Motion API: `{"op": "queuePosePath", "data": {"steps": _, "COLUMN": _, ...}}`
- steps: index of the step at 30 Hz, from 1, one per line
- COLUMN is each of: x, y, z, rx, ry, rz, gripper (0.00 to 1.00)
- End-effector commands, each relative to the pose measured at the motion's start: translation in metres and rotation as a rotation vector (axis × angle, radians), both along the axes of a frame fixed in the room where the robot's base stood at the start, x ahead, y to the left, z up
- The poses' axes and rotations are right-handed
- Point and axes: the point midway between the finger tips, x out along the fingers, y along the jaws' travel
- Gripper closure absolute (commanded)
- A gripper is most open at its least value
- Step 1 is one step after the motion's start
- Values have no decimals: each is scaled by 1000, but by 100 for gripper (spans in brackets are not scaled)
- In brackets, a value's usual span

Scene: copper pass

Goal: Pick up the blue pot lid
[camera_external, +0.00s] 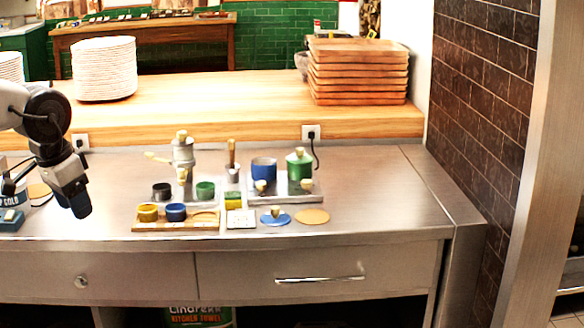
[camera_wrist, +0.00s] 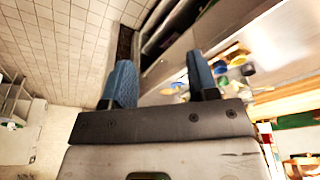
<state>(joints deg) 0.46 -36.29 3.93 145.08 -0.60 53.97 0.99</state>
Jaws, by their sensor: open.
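The blue pot lid (camera_external: 275,217) lies flat near the counter's front edge, with a pale knob on top. My gripper (camera_external: 82,208) hangs at the far left in the external view, well apart from the lid and above the counter. In the wrist view my gripper (camera_wrist: 160,80) has its two blue fingers spread, with nothing between them. A blue pot (camera_external: 264,168) and a green pot (camera_external: 299,165) stand behind the lid.
A tan disc (camera_external: 312,216) lies right of the lid and a white tile (camera_external: 241,219) left. A wooden tray (camera_external: 146,225) holds small yellow and blue cups. A grinder-like pot (camera_external: 183,150) stands behind. The counter's right part is clear.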

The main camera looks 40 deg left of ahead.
Motion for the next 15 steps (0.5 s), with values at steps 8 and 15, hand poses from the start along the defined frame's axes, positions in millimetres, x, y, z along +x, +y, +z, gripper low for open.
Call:
{"op": "queuePosePath", "data": {"steps": 8, "x": 2, "y": 0, "z": 1, "rx": -1, "ry": 1, "rz": 5, "gripper": 46}}
{"op": "queuePosePath", "data": {"steps": 15, "x": 24, "y": 0, "z": 7, "rx": -15, "ry": 14, "rz": 70, "gripper": 46}}
